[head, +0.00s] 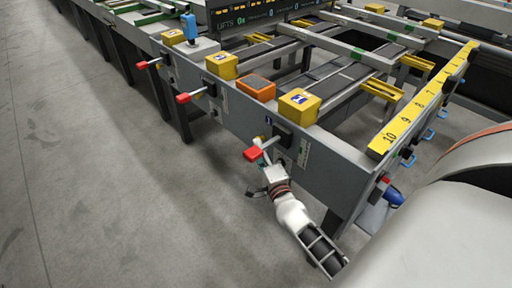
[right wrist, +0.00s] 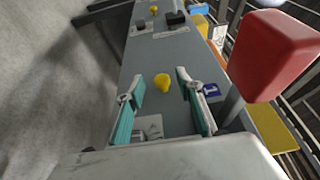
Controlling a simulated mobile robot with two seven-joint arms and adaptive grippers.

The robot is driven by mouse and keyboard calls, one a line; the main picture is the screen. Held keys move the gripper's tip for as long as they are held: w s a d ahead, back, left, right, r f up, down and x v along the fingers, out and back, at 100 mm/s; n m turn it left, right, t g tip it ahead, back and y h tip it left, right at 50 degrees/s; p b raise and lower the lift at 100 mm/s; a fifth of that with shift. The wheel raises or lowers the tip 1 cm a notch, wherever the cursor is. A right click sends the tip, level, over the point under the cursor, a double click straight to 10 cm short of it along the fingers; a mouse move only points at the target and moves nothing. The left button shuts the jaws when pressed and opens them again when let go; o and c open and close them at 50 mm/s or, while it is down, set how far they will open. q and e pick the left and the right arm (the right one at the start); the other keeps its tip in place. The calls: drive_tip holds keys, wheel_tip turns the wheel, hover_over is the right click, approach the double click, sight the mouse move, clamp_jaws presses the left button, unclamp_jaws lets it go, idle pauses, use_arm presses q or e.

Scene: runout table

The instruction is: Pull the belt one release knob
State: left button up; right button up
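A yellow knob (right wrist: 162,82) sticks out from the grey side panel of the runout table, in the right wrist view. My right gripper (right wrist: 159,79) is open, with its teal-padded fingers on either side of the knob in the picture. I see a gap on both sides, and cannot tell how deep the knob sits between the fingers. In the head view my right gripper (head: 264,163) is at the table's near side panel, just below a red lever handle, and the knob there is mostly hidden. My left gripper is not in view.
The red handle (right wrist: 272,55) stands close to the right finger in the right wrist view. A blue label (right wrist: 210,90) and another yellow knob (right wrist: 154,9) are on the panel. Yellow boxes (head: 299,105) line the table's top edge. The floor (head: 110,200) at left is clear.

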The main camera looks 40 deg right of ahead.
drive_tip(key=v, duration=0.9)
